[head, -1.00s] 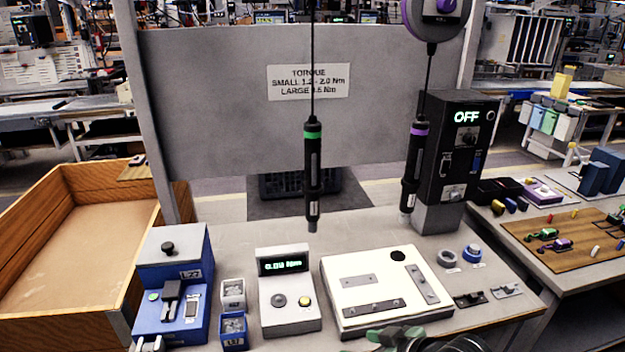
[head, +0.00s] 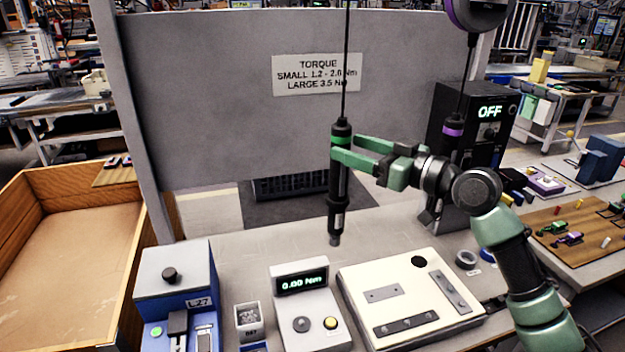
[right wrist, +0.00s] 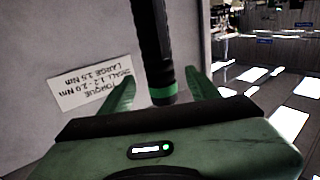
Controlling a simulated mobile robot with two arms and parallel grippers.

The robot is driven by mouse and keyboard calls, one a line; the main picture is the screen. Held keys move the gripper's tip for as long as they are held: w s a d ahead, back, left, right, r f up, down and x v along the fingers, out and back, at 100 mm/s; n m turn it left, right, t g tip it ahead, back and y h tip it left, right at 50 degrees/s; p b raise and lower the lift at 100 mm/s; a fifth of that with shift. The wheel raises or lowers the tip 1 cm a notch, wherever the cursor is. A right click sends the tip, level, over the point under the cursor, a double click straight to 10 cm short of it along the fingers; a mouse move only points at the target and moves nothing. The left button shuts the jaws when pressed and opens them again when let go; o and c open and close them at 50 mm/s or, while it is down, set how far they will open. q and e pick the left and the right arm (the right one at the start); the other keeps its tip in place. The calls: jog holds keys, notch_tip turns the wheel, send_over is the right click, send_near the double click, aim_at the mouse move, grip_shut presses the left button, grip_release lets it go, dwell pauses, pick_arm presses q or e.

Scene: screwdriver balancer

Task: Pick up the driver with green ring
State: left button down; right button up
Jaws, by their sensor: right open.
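The driver with the green ring (head: 338,190) hangs upright from a cable over the bench, black with a green band near its top. My left gripper is not in view.
A second driver with a purple ring (head: 452,131) hangs at the right, partly behind my right arm, by a black box reading OFF (head: 488,112). Below are a torque meter (head: 302,284), a white fixture plate (head: 388,265) and a blue station (head: 176,270). A wooden bin (head: 100,200) stands left.

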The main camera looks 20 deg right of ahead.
jog(key=w+a+p, duration=0.1)
jog(key=w+a+r+p, duration=0.1)
jog(key=p, duration=0.1)
jog(key=shift+w, duration=0.3)
jog(key=x, duration=0.1)
jog(key=p+x, duration=0.1)
jog(key=x, duration=0.1)
jog(key=shift+f, duration=0.35)
jog(key=c, duration=1.2)
grip_shut()
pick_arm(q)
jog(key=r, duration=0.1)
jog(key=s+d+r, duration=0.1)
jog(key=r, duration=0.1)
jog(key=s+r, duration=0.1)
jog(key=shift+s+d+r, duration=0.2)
